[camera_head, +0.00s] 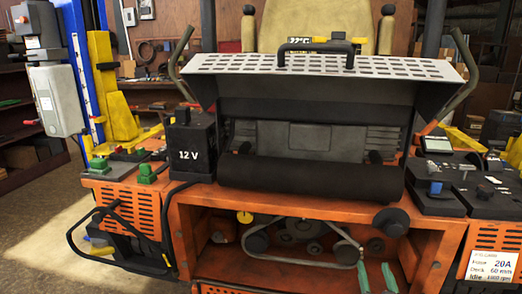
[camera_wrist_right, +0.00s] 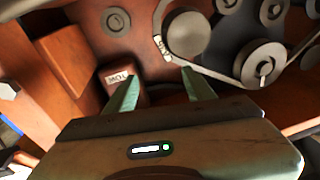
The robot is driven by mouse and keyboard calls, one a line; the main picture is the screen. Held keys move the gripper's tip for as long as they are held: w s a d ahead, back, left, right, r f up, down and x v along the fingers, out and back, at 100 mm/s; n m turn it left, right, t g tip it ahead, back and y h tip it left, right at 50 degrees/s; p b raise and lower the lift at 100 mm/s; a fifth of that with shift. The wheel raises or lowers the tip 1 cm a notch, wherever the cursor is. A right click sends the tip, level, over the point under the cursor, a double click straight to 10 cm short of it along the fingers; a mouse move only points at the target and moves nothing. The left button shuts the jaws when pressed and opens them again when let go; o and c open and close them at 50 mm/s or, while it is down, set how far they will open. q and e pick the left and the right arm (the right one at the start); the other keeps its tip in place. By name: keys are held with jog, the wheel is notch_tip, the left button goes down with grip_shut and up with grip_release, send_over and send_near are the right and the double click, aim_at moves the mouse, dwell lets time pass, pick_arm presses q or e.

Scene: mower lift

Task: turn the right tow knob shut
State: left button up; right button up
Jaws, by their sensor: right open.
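The left finger lies in front of a red-brown block with a TOW label (camera_wrist_right: 118,78), which appears upside down. I cannot make out the right tow knob for certain; it may be hidden behind the finger. In the head view a small yellow knob (camera_head: 245,217) sits at the bay's upper left. My left gripper is not in view.
Pulleys and a belt (camera_head: 345,252) fill the bay; a pulley (camera_wrist_right: 187,35) also shows close to the fingers. The orange mower frame (camera_head: 182,240) surrounds the bay. A 12 V battery (camera_head: 190,155) and a black engine cover (camera_head: 310,180) stand above. A card (camera_head: 490,266) is at right.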

jog(key=s+a+f+n+g+y, duration=0.5)
jog(key=s+a+f+g, duration=0.4)
jog(key=s+a, duration=0.45)
jog(key=s+f+g+h, duration=0.25)
jog(key=s+g, duration=0.45)
jog(key=s, duration=1.5)
notch_tip(320, 180, down, 28)
jog(key=s+g, duration=0.1)
jog(key=s, duration=0.1)
jog(key=s+d+f, duration=0.2)
jog(key=s+f, duration=0.5)
jog(key=s, duration=0.1)
jog(key=s+d+f+g, duration=0.1)
jog(key=s+f, duration=0.6)
jog(key=s, duration=0.1)
jog(key=shift+d, duration=0.35)
